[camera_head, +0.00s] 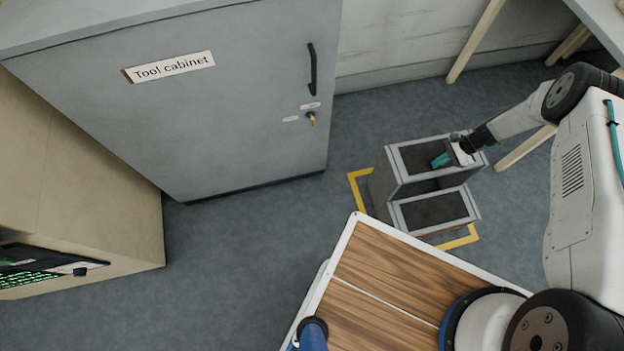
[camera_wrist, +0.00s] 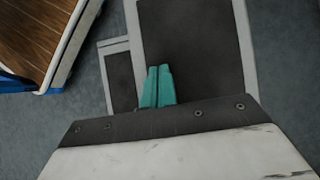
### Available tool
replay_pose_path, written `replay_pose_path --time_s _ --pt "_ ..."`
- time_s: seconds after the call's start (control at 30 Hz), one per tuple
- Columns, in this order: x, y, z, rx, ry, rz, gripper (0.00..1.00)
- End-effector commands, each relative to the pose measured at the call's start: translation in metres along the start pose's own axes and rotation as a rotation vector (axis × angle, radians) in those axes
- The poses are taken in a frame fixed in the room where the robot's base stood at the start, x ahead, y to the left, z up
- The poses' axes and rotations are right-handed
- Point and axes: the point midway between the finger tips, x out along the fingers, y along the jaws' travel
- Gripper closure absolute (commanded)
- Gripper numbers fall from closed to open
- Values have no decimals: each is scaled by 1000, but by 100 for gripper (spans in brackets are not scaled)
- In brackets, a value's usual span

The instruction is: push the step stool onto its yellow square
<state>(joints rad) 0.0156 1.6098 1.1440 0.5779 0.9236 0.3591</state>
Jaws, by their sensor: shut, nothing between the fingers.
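The step stool (camera_head: 431,208) is grey with two dark treads and stands upright on the floor beyond my wooden deck. Yellow tape of the square (camera_head: 461,241) shows at the stool's left and near sides; the rest is hidden by the stool. The stool covers much of the marked area, but I cannot tell whether it sits fully inside. My gripper (camera_head: 441,160) has teal fingers, shut and empty, over the upper tread. In the wrist view the fingers (camera_wrist: 157,86) lie close together over the dark upper tread (camera_wrist: 195,40); contact is unclear.
A grey tool cabinet (camera_head: 230,110) stands behind and left of the stool. A beige cabinet (camera_head: 80,190) is at the far left. A table with wooden legs (camera_head: 476,40) stands at the upper right. Open floor (camera_head: 240,240) lies between the cabinets and my deck.

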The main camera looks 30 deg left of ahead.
Motion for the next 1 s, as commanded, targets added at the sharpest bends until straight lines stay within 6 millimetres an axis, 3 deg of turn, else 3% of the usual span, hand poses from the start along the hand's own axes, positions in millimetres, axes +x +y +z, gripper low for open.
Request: replay_pose_path --time_s 0.13,0.33,0.53,0.67,1.0 --pt "7 4 -1 -2 7 7 100" --pt "-3 2 9 -4 6 8 100" --pt "-6 3 6 -2 11 6 100" --pt "-16 2 -8 -2 11 3 100" --pt "-60 2 -68 -1 11 1 100"
